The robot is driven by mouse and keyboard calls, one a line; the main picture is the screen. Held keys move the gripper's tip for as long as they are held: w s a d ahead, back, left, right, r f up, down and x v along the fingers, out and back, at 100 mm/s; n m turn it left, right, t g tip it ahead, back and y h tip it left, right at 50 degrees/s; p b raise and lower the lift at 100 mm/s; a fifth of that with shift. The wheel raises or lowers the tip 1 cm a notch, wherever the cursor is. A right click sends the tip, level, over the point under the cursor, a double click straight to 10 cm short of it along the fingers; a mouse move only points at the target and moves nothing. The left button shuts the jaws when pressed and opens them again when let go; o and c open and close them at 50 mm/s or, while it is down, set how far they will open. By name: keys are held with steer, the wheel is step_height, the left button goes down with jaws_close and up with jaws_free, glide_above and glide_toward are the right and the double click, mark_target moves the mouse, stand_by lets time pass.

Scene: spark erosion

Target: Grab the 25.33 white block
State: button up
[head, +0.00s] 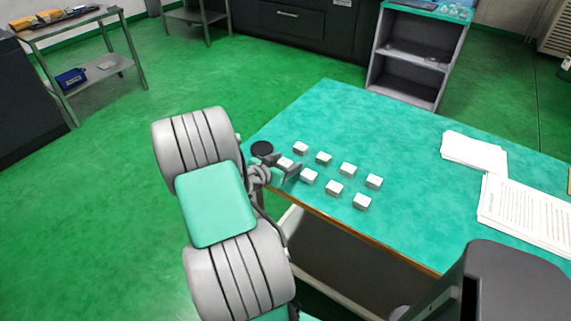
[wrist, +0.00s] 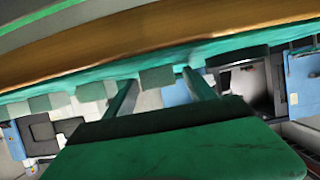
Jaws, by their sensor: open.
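Several small white blocks stand in two rows on the green-topped table (head: 420,185) in the head view. No number is readable on any of them, so I cannot tell which is 25.33. My gripper (head: 284,168) is open at the table's front left edge, at the leftmost block of the front row (head: 285,162). In the wrist view, a block (wrist: 157,77) shows between the two fingers of my gripper (wrist: 160,80), looking greyish green in shade. I cannot tell whether the fingers touch it.
Neighbouring blocks stand close by, including the back row's leftmost block (head: 301,147) and the front row's second block (head: 309,176). Papers (head: 474,151) and a printed sheet (head: 525,212) lie on the table's right. The far part of the table is clear.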

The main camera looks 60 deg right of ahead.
jaws_close()
stand_by(0.6)
